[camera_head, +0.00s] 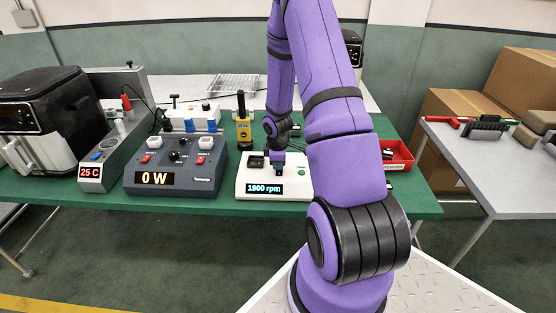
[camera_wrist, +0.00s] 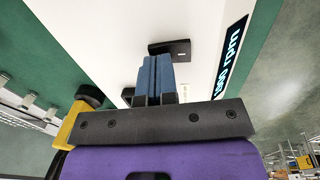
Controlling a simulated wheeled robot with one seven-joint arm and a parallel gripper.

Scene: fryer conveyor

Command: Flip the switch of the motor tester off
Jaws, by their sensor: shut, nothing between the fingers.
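The motor tester is a white box (camera_head: 250,189) on the green bench, with a lit display (camera_head: 264,188) reading 1900 rpm. A black part (camera_head: 256,161) and a green button (camera_head: 302,173) show on its top. My gripper (camera_head: 279,171) points down over the tester's top. In the wrist view, the white top (camera_wrist: 105,35) fills the middle and the display (camera_wrist: 231,58) is at the right. My gripper (camera_wrist: 157,62) is shut and empty, its blue fingertips close to a black fitting (camera_wrist: 170,47); I cannot tell whether they touch it. The switch's position is not clear.
A grey power meter (camera_head: 175,180) reading 0 W and a 25 C unit (camera_head: 91,173) stand to the left. A yellow device (camera_head: 243,130) stands behind the tester. A red bin (camera_head: 399,157) is at the right, partly behind my arm. A grey table (camera_head: 490,160) stands further right.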

